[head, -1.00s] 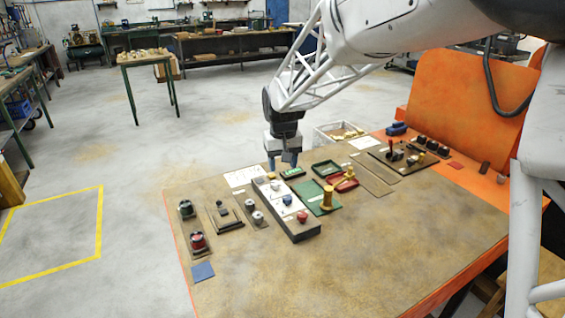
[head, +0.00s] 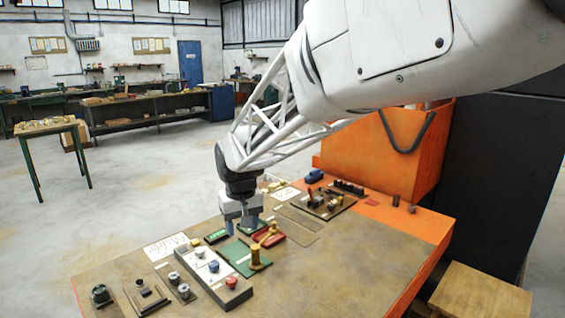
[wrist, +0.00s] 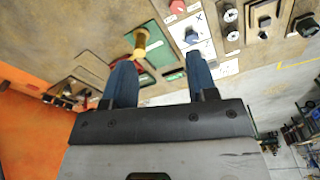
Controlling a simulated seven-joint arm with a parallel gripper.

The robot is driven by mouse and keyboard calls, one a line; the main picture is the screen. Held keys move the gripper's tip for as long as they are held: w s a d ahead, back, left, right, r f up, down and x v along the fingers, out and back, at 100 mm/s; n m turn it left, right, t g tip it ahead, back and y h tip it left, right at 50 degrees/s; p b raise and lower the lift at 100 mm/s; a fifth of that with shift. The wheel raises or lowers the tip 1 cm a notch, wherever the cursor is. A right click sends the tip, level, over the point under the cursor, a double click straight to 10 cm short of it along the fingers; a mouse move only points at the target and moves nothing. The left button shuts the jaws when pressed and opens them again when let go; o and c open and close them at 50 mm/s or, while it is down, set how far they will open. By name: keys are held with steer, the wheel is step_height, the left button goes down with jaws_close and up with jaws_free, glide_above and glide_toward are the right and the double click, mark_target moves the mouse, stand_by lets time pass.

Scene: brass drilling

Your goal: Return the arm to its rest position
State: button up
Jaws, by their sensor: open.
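My gripper (head: 242,232) hangs from the white lattice arm over the far part of the workbench, its blue-grey fingers pointing down. It is open and empty. In the wrist view my gripper (wrist: 158,78) shows two blue fingers apart with nothing between them. Beyond the fingertips lie a green board with a brass piece (wrist: 140,42) and a grey block with knobs (wrist: 196,45). In the head view the brass piece (head: 255,258) stands upright on the green board (head: 236,252), just in front of the gripper.
The brown workbench (head: 310,275) carries the grey block (head: 212,275) with red and blue knobs, a red tray (head: 268,238), and a panel with levers (head: 323,201). An orange housing (head: 385,150) rises at the back right. A wooden stool (head: 480,297) stands at lower right.

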steer(key=s+d+r+m+t, duration=0.1)
steer(key=s+d+m, duration=0.1)
steer(key=s+d, duration=0.9)
steer(key=s+d+r+m, duration=0.2)
steer(key=s+d, duration=0.8)
steer(key=d, duration=0.3)
steer(key=s+d+f+m, duration=0.1)
steer(key=s+d+f, duration=0.2)
steer(key=s, duration=0.6)
steer(key=shift+s+d+t+h, duration=0.15)
steer(key=shift+d+t+h, duration=0.15)
steer(key=shift+d, duration=0.75)
steer(key=shift+o, duration=0.4)
